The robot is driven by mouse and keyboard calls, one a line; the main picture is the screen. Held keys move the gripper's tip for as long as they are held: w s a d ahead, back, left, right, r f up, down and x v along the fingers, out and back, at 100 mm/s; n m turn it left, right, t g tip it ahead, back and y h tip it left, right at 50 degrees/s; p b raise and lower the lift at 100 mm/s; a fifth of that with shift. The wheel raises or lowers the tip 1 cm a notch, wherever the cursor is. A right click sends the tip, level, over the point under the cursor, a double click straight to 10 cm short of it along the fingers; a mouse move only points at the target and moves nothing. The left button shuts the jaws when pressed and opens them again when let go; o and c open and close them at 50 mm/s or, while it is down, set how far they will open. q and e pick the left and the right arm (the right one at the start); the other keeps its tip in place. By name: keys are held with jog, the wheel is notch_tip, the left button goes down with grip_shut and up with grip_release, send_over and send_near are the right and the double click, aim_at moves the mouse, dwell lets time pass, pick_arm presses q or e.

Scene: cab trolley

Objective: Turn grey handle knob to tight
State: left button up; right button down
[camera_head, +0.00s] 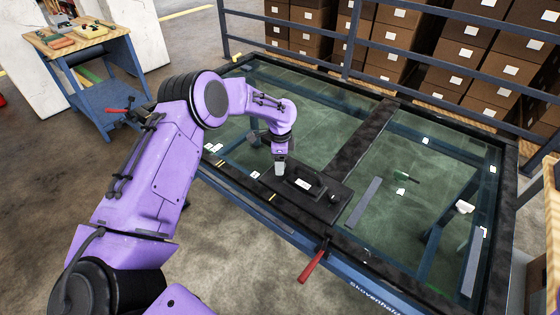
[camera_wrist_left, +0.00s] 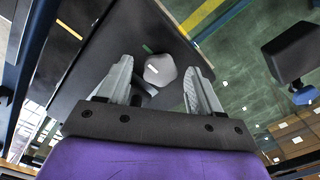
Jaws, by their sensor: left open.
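The grey handle knob (camera_wrist_left: 160,70) is a light grey, rounded, many-sided piece with a small white mark. It sits by the edge of a black panel, beside a short green mark. My left gripper (camera_wrist_left: 158,82) is open, with its two pale fingers on either side of the knob in the left wrist view. I cannot tell whether they touch it. In the head view my left gripper (camera_head: 280,168) points down at the left end of the black panel (camera_head: 325,212). The knob cannot be made out there. My right gripper is not in view.
A red lever (camera_head: 314,262) sticks out at the front edge. Glass panes in a dark frame (camera_head: 360,140) surround the panel. Blue rails and stacked boxes (camera_head: 470,55) stand behind.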

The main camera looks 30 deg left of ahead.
pick_arm(q)
notch_tip(320, 180, up, 10)
jog(key=b, duration=0.2)
jog(key=shift+r, duration=0.25)
